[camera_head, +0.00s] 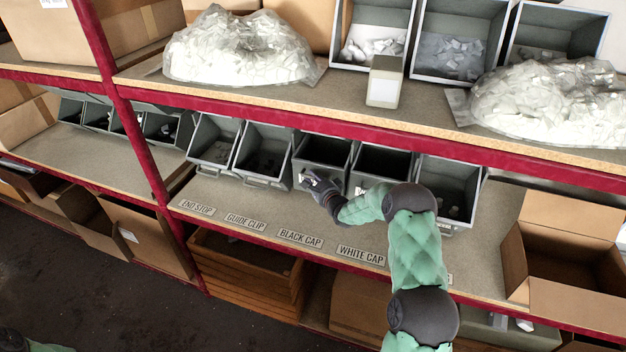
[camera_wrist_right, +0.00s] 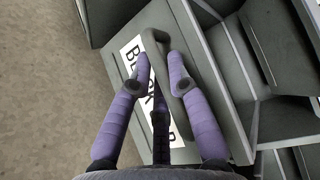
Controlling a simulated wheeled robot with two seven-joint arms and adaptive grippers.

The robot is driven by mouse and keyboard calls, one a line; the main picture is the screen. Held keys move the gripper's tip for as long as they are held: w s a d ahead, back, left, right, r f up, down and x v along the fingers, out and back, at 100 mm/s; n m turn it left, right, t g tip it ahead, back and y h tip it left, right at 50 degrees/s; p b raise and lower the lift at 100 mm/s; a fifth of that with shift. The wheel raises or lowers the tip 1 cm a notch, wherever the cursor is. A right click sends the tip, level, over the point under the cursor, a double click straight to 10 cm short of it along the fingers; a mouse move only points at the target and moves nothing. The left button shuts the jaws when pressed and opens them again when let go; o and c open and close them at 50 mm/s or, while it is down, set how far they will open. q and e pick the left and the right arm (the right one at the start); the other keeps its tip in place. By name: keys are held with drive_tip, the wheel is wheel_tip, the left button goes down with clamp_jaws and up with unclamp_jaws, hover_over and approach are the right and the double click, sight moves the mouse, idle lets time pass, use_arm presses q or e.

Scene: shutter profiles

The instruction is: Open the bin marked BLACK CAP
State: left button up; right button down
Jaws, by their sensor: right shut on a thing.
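The bin marked BLACK CAP (camera_head: 328,171) is the middle one in the lower row, above the shelf-edge label BLACK CAP (camera_head: 300,238). Its grey front fills the middle of the right wrist view (camera_wrist_right: 120,70), with a white BLACK CAP label partly covered by my fingers. A grey bar handle (camera_wrist_right: 152,36) crosses that front. My right gripper (camera_head: 318,186) is at the front of this bin. In the wrist view its purple fingers (camera_wrist_right: 159,60) are closed around the handle. The bin's inside looks dark. My left gripper is out of view.
Neighbouring grey bins stand close on both sides, including one above the WHITE CAP label (camera_head: 360,255). The red upper shelf edge (camera_head: 380,126) runs just above the row. An open cardboard box (camera_head: 555,235) stands at right. The shelf in front of the bins is mostly clear.

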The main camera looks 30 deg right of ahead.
drive_tip(key=shift+f, duration=0.1)
drive_tip(key=shift+s+a+f+n+t+b, duration=0.45)
drive_tip(key=shift+f+b, duration=0.6)
drive_tip(key=shift+b, duration=0.6)
drive_tip(key=shift+s+a+f+n+t+b, duration=0.25)
drive_tip(key=shift+s+a+f+b, duration=0.35)
drive_tip(key=shift+f+b, duration=0.8)
drive_tip(key=shift+s+a+f+n+t+b, duration=0.35)
drive_tip(key=shift+a+f+b, duration=0.35)
drive_tip(key=shift+b, duration=1.2)
drive_tip(key=shift+f, duration=0.1)
drive_tip(key=c, duration=1.4)
unclamp_jaws()
drive_tip(key=shift+s, duration=0.1)
drive_tip(key=s, duration=1.2)
drive_tip(key=shift+a+f, duration=0.3)
drive_tip(key=shift+a, duration=0.1)
